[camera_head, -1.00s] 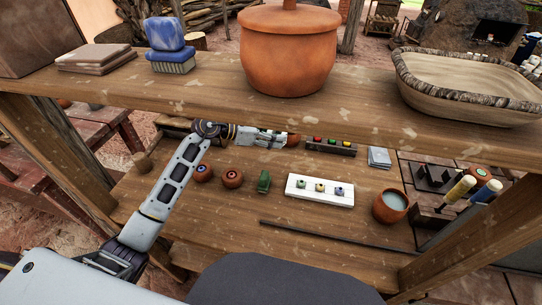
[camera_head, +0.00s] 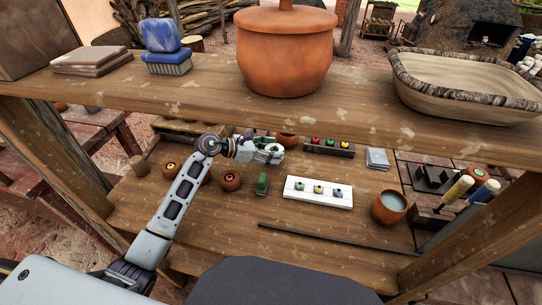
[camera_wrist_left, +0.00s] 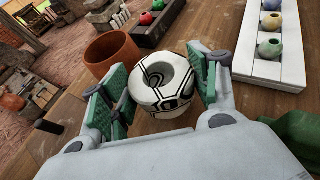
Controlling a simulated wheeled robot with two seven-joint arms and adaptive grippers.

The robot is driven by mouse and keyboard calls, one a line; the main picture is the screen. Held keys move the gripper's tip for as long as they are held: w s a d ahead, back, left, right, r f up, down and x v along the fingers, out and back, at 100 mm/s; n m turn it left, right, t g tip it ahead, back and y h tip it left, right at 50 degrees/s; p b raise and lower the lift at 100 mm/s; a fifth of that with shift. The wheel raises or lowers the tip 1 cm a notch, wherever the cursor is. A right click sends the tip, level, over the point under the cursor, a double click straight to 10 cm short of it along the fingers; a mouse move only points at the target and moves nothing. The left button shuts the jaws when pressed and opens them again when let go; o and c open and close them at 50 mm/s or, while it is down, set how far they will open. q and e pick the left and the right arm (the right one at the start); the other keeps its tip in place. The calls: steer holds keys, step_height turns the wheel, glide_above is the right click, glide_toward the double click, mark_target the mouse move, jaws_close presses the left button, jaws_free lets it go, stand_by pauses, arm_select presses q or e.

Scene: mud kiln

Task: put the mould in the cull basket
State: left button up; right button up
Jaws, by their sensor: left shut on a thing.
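My left gripper (camera_head: 270,152) is over the lower board, beneath the upper shelf. In the left wrist view its green-padded fingers (camera_wrist_left: 165,92) are shut around a round white piece with black lines and a hole in its top (camera_wrist_left: 163,82), which I take to be the mould. The piece is upright between the pads; its underside is hidden, so I cannot tell whether it touches the board. A pale oval basket with a bark-like rim (camera_head: 462,98) stands on the upper shelf at the right, probably the cull basket. My right gripper is out of view.
The upper shelf's front edge (camera_head: 300,115) lies above the gripper. A terracotta cup (camera_wrist_left: 113,58) is close beside the held piece. Nearby are a white rack (camera_head: 318,192), a green piece (camera_head: 262,184) and a brown pot (camera_head: 388,207). The front board is mostly clear.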

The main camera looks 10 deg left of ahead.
arm_select(q)
steer(key=shift+f, duration=1.2)
steer(key=shift+f, duration=0.15)
steer(key=o, duration=1.2)
steer(key=shift+c, duration=0.2)
steer(key=shift+v, duration=6.05)
steer(key=shift+o, duration=0.3)
